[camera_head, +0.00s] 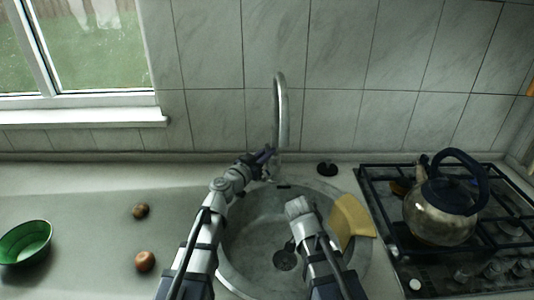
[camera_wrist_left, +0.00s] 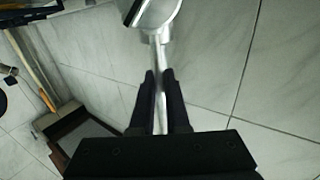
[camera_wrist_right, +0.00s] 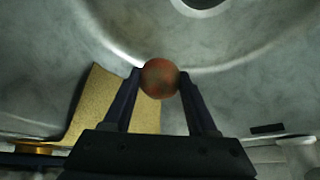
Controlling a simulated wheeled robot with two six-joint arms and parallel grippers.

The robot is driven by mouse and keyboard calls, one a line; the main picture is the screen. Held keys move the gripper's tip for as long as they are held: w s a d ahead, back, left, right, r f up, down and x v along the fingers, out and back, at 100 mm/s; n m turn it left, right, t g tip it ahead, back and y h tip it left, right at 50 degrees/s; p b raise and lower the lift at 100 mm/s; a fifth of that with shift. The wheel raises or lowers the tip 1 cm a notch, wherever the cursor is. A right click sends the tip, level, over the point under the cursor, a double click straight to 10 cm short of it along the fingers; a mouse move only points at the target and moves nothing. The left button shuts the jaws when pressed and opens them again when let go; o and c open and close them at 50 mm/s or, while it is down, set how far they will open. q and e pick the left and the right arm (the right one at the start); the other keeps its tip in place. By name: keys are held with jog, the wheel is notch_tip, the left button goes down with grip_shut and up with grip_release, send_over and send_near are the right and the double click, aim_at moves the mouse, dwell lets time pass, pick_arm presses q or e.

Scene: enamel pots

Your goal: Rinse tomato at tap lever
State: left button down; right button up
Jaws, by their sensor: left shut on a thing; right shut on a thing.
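The tap (camera_head: 281,110) stands behind the round sink (camera_head: 240,232), its curved spout rising against the tiles. My left gripper (camera_head: 268,156) is at the tap's base. In the left wrist view its fingers (camera_wrist_left: 160,80) are shut on the thin metal tap lever (camera_wrist_left: 159,52). The red-green tomato (camera_wrist_right: 160,78) is pinched between the fingertips of my right gripper (camera_wrist_right: 158,82), above the sink basin. In the head view my right arm reaches over the basin, and the tomato and fingertips are hidden behind it. I cannot make out a water stream.
A yellow cloth (camera_head: 346,218) hangs over the sink's right rim. A kettle (camera_head: 440,208) stands on the gas hob (camera_head: 396,250) at right. A green bowl (camera_head: 25,243) and two small round items (camera_head: 141,210) (camera_head: 145,261) rest on the left counter.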

pick_arm(q)
jog(key=shift+s+a+f+t+h+b, duration=0.15)
jog(key=shift+s+f+t+h+b, duration=0.15)
jog(key=shift+b, duration=0.5)
pick_arm(e)
jog(key=shift+f, duration=0.95)
pick_arm(q)
jog(key=shift+s+a+r+b, duration=0.1)
jog(key=shift+r+b, duration=0.1)
jog(key=shift+b, duration=0.15)
pick_arm(e)
jog(key=shift+f, duration=0.35)
pick_arm(q)
jog(key=c, duration=0.9)
grip_release()
jog(key=b+v, duration=0.1)
jog(key=v, duration=1.1)
jog(key=shift+f, duration=0.2)
pick_arm(e)
jog(key=shift+f, duration=0.65)
